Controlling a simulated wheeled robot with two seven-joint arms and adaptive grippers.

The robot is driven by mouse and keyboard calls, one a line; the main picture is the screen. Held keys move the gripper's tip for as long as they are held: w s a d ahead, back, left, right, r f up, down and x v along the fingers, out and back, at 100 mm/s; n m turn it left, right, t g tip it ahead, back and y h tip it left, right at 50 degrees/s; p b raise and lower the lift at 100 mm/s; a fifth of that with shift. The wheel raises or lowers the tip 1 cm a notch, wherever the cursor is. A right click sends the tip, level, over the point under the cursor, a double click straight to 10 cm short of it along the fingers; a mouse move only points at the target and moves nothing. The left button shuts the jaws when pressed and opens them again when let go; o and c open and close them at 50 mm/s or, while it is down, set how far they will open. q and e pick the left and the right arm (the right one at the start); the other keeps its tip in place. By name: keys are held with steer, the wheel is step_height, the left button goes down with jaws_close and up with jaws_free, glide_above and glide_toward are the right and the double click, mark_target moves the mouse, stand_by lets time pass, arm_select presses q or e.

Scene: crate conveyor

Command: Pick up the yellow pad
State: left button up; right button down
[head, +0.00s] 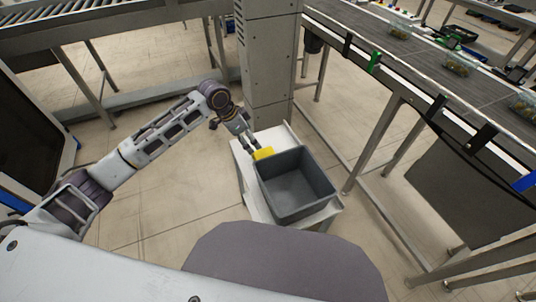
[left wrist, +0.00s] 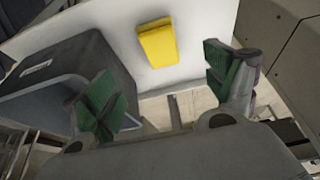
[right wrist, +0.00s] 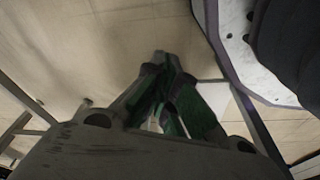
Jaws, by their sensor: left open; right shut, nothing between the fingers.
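The yellow pad (head: 263,153) lies on a small white stand, beside the left edge of a grey crate. In the left wrist view the yellow pad (left wrist: 158,43) is a flat block on the white surface, seen between and beyond the green fingertips. My left gripper (head: 253,146) is right by the pad in the head view; in the left wrist view its fingers (left wrist: 165,88) are spread wide and empty. My right gripper (right wrist: 172,95) shows only in the right wrist view, shut and empty above the floor.
The grey crate (head: 307,206) stands on the white stand (head: 242,172) and looks empty inside. A grey pillar (head: 268,60) rises just behind the stand. A conveyor (head: 430,70) carrying clear containers runs along the right. Open floor lies left of the stand.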

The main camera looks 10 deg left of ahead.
arm_select(q)
steer(key=shift+s+r, duration=0.15)
steer(key=shift+r, duration=0.05)
arm_select(e)
steer(key=shift+r, duration=0.1)
arm_select(q)
steer(key=shift+f, duration=0.15)
steer(key=b, duration=0.2)
glide_above(262, 154)
steer(key=s+a, duration=0.1)
steer(key=a, duration=0.1)
steer(key=f, duration=0.6)
steer(key=shift+s+f, duration=0.2)
steer(key=shift+x, duration=0.75)
arm_select(e)
steer(key=shift+w+a+r, duration=0.2)
steer(key=shift+a+r, duration=0.1)
steer(key=shift+r, duration=0.5)
steer(key=shift+w+a+r, duration=0.25)
steer(key=shift+a+r, duration=0.05)
steer(key=shift+r, duration=0.55)
steer(key=shift+w+a+r, duration=0.2)
steer(key=shift+a+r, duration=0.1)
steer(key=shift+r, duration=0.5)
arm_select(q)
steer(key=shift+d+f, duration=0.1)
steer(key=shift+f, duration=0.05)
